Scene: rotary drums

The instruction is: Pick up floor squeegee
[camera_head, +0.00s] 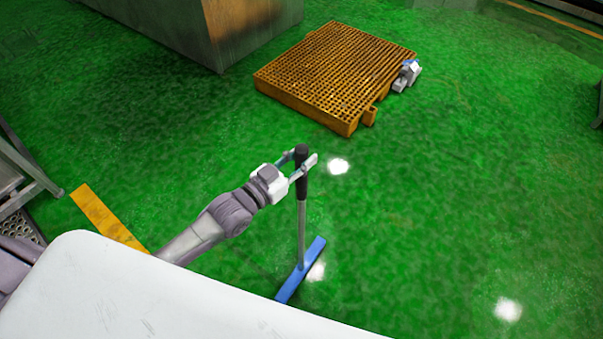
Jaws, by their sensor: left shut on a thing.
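The floor squeegee (301,232) has a black grip at the top, a thin grey handle and a blue head at the bottom. It stands upright in the middle of the view, with its blue head (302,268) low, at or near the green floor; I cannot tell whether it touches. My left gripper (302,167) is shut on the black grip near its top, with one finger on each side. My right gripper is not in view.
An orange slatted pallet (335,75) lies on the floor beyond the squeegee, with a small grey and white object (406,75) at its right edge. A large metal cabinet (205,30) stands at the upper left. A yellow floor stripe (105,217) is at left. The floor at right is clear.

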